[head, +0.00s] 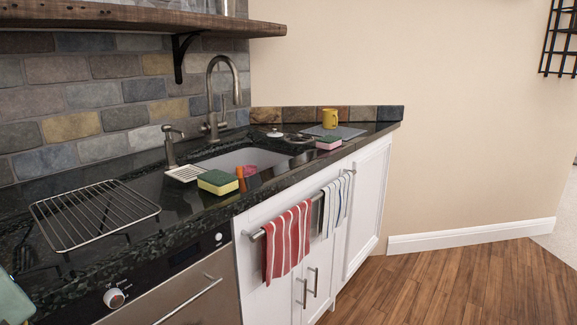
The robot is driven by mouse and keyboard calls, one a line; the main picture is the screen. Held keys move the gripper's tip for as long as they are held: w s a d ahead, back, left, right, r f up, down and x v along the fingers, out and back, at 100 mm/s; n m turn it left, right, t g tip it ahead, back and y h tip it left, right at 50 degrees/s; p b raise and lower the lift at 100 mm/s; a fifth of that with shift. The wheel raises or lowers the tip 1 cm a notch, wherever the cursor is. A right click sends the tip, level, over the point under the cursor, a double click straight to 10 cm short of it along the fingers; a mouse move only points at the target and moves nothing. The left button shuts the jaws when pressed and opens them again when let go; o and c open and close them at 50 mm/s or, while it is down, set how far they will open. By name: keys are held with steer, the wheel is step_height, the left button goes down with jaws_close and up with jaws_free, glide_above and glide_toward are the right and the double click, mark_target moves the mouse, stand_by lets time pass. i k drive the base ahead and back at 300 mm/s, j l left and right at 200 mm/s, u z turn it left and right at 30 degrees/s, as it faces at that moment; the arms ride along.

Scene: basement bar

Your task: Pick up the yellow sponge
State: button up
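The yellow sponge (217,184) lies on the dark countertop in the head view, at the front edge of the sink. It is a block with a yellow body and a green top layer. A small orange-red item (240,177) stands right beside it, at its right. My gripper is not in view.
The sink (238,158) with a tall faucet (212,95) lies behind the sponge. A soap dispenser (169,147) and a white soap dish (185,173) are to its left. A wire rack (95,213) is further left. A pink sponge (329,142) and yellow mug (330,118) are right.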

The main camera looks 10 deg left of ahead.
mark_target(219, 182)
steer(key=i+l+u, duration=0.35)
steer(key=i+l, duration=0.75)
steer(key=i, duration=0.1)
